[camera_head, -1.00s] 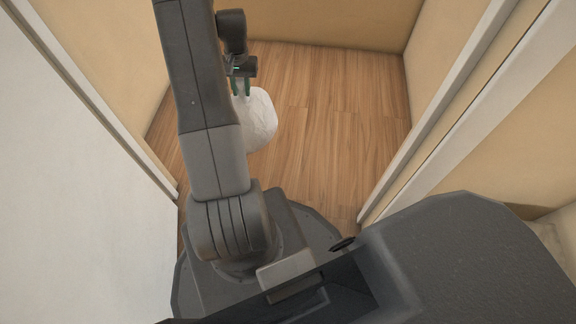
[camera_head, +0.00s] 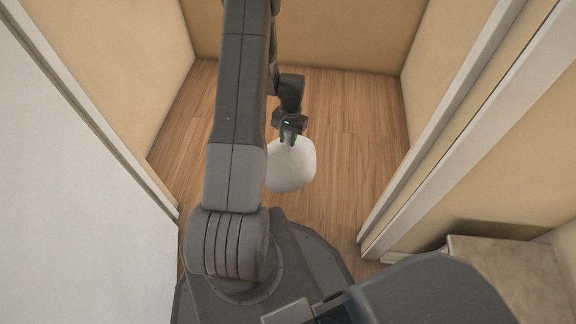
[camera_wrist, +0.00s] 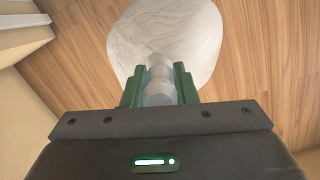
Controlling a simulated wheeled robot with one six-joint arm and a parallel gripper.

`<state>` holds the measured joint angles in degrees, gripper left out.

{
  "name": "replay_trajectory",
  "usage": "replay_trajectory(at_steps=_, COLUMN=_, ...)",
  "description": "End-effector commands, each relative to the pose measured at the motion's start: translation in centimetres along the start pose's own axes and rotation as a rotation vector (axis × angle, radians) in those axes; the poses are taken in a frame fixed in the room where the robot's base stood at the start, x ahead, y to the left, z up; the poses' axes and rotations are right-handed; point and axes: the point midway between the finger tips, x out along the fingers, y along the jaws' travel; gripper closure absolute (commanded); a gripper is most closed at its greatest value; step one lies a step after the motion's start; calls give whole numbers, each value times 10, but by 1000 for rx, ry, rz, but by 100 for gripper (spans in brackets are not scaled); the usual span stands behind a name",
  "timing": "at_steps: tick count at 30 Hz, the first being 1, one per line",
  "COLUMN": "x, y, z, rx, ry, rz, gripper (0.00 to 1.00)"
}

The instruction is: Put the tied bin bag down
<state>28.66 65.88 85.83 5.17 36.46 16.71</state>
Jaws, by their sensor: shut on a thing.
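The tied bin bag (camera_head: 291,168) is white and rounded, and hangs below my gripper (camera_head: 288,138) in the head view. In the wrist view the bag (camera_wrist: 166,32) spreads out beyond the fingertips. Its narrow tied neck lies between the green fingers of my gripper (camera_wrist: 159,88), which are shut on it. My arm hides part of the bag's left side in the head view. I cannot tell whether the bag's underside touches the floor.
The wooden floor (camera_head: 345,165) is bare around the bag, with most free room to the right. Tan walls (camera_head: 330,38) close the narrow space at the back and sides. White door frames (camera_head: 440,130) stand nearer me. A pale block (camera_head: 505,272) stands at the lower right.

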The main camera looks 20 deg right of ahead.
Motion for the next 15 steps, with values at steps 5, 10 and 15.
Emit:
replay_trajectory(at_steps=5, x=36, y=0, z=-5, rx=-1, ry=-1, rz=0, gripper=100)
replay_trajectory(at_steps=10, x=49, y=0, z=-8, rx=-1, ry=1, rz=0, gripper=100)
replay_trajectory(at_steps=15, x=71, y=0, z=-11, rx=-1, ry=0, rz=0, gripper=100)
